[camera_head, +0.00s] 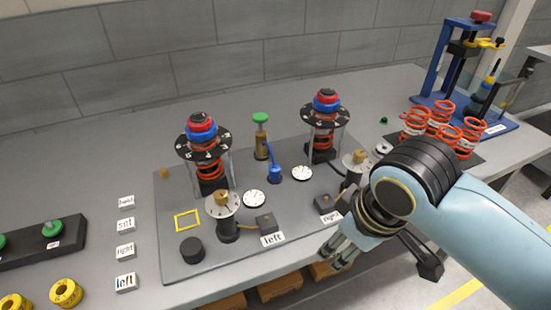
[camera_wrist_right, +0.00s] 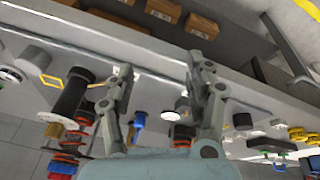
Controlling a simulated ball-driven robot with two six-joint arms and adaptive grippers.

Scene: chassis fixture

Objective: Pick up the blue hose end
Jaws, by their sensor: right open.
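The blue hose end (camera_head: 274,173) stands on the grey fixture plate (camera_head: 228,258) near its middle. A thin blue hose (camera_head: 269,149) links it to a brass post with a green top (camera_head: 261,135). My right gripper (camera_head: 337,251) is open and empty at the bench's front edge, to the right of and nearer than the hose end, apart from it. In the right wrist view the open fingers of my right gripper (camera_wrist_right: 163,75) show, with a blue piece (camera_wrist_right: 140,119), apparently the hose end, beyond them. My left gripper is not in view.
Two spring towers (camera_head: 204,135) (camera_head: 325,105) flank the hose at the back. Two round-topped posts (camera_head: 222,203) (camera_head: 356,163) stand nearer the front. White dials (camera_head: 254,199) (camera_head: 301,173) lie beside the hose end. Orange springs (camera_head: 441,117) stand at right. Cardboard boxes (camera_head: 280,287) sit under the bench.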

